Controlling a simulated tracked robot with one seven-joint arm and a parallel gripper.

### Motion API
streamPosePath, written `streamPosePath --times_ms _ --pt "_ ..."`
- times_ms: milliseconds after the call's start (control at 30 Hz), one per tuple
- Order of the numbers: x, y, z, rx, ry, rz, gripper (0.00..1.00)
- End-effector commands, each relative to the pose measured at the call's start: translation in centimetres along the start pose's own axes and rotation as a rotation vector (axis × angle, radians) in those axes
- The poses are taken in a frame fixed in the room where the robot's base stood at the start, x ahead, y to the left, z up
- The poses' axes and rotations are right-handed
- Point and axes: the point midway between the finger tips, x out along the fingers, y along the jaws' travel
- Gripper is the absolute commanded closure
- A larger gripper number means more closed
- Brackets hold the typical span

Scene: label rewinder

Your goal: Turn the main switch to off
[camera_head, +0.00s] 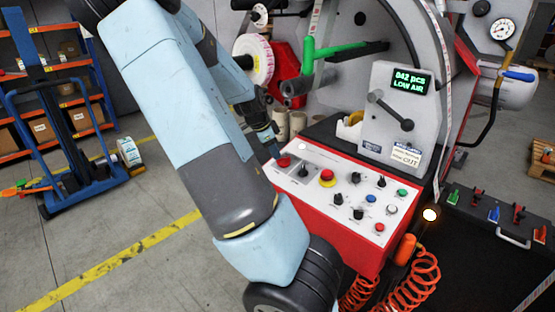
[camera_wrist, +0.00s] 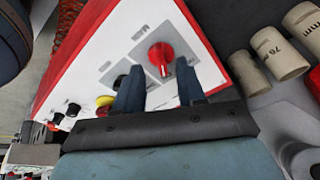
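The main switch appears to be the red rotary knob (camera_wrist: 161,55) on a grey plate of the white control panel. In the head view the red knob (camera_head: 284,162) sits at the panel's far left corner. In the head view my gripper (camera_head: 268,140) is above and left of the knob, partly hidden by my arm.
The panel (camera_head: 345,232) also holds a black knob (camera_head: 303,172), a red emergency stop on yellow (camera_head: 327,178) and several other buttons. Cardboard cores (camera_wrist: 271,61) stand close to the right in the wrist view.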

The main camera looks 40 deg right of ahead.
Motion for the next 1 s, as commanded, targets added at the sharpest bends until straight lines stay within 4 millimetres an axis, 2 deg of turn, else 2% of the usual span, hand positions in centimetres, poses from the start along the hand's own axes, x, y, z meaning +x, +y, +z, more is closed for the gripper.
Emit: streamPosePath --times_ms 200,433,867,1000 --pt "2.6 0.1 -0.1 0.002 0.001 0.002 0.61" --pt "4.5 0.0 -0.1 0.001 0.000 0.001 0.61" --pt "5.2 0.0 -0.1 0.000 0.000 -0.001 0.61" --pt "5.2 0.0 -0.1 0.000 0.000 -0.001 0.71"
